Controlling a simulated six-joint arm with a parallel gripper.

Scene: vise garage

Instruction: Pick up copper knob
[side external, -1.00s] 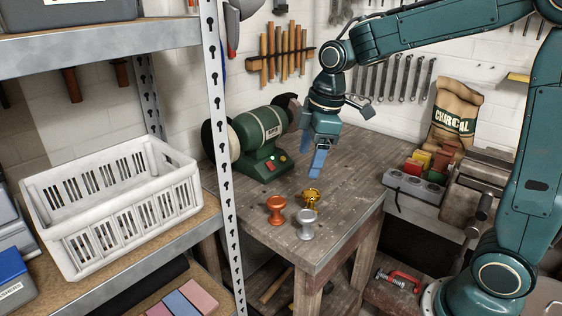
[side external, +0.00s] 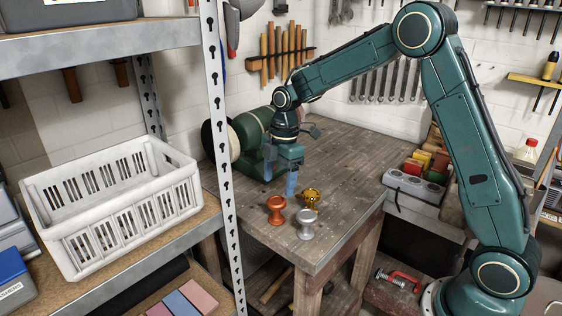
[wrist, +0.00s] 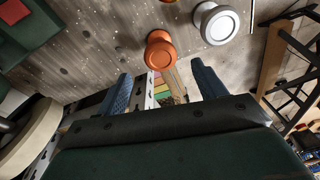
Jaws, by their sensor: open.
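The copper knob (side external: 275,209) stands upright on the wooden workbench (side external: 345,180), near its front left edge. It also shows in the wrist view (wrist: 160,50), just ahead of the space between my blue fingers. My gripper (side external: 280,180) is open and empty, pointing down above the bench, behind the copper knob in the side view and apart from it. In the wrist view my gripper's two fingers (wrist: 162,86) are spread on both sides. A silver knob (side external: 305,226) and a gold knob (side external: 311,197) stand close to the right of the copper one.
A green bench grinder (side external: 248,135) stands behind and left of my gripper, partly hidden by it. A metal shelf post (side external: 226,170) and a white crate (side external: 120,215) are at left. The bench is clear to the right of the knobs.

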